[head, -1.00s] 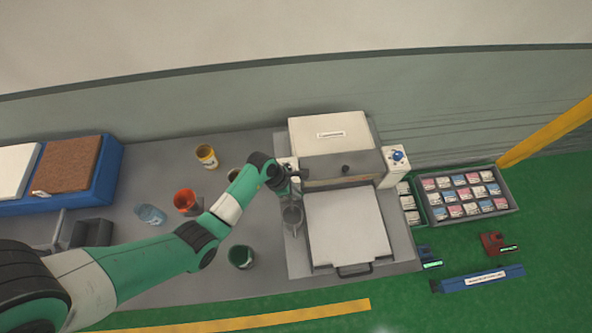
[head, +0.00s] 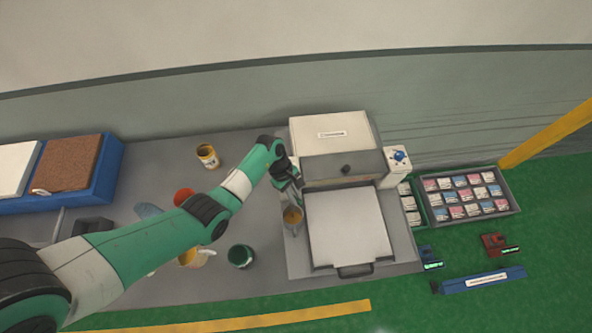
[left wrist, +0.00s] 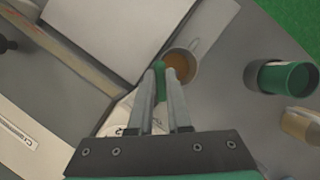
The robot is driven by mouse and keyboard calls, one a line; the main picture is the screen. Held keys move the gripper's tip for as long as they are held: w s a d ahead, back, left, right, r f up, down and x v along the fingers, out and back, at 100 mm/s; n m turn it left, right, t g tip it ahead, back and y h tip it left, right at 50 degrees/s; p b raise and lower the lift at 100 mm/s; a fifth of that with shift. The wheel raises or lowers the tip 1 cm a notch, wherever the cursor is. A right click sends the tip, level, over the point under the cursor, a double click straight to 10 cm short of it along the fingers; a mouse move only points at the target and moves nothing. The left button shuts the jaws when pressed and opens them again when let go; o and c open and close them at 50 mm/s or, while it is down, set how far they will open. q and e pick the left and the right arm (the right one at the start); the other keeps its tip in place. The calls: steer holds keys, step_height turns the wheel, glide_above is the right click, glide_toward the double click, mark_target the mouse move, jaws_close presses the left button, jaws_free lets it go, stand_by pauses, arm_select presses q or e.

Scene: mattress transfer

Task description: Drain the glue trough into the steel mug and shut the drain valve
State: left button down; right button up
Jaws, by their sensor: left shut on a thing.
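The steel mug (head: 291,217) stands at the left side of the glue machine (head: 330,137), with amber liquid inside. It also shows in the left wrist view (left wrist: 182,66), just beyond my fingertips. My left gripper (head: 291,188) is at the machine's left side, above and beside the mug. In the left wrist view its fingers (left wrist: 167,78) are shut on a small green piece (left wrist: 160,72), which looks like the drain valve handle. The valve body and the trough's inside are hidden. My right gripper is not in view.
A dark green cup (head: 241,256), a yellow mug (head: 190,258), a red cup (head: 184,195) and a white-and-yellow can (head: 207,157) stand on the table left of the machine. A flat white panel (head: 347,225) lies in front of the machine. A blue control knob (head: 398,156) is at right.

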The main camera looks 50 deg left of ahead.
arm_select(q)
steer(key=m+g+b, duration=0.1)
steer(key=m, duration=0.2)
steer(key=shift+s, duration=0.15)
steer(key=shift+s+f+m+g+b, duration=0.15)
steer(key=shift+m+g+b, duration=0.25)
steer(key=shift+m+b, duration=0.35)
steer(key=m+b, duration=0.1)
steer(key=b, duration=0.1)
steer(key=m+g+b, duration=0.1)
steer(key=m, duration=0.1)
steer(key=shift+s+f+y+b, duration=0.1)
steer(key=shift+s+y+b, duration=0.15)
steer(key=shift+y+b, duration=0.1)
steer(key=shift+s+a+r+m+b, duration=0.1)
steer(key=shift+r+m+b, duration=0.15)
steer(key=shift+m+b, duration=0.45)
steer(key=shift+g, duration=0.3)
steer(key=c, duration=1.1)
jaws_free()
steer(key=shift+c, duration=0.2)
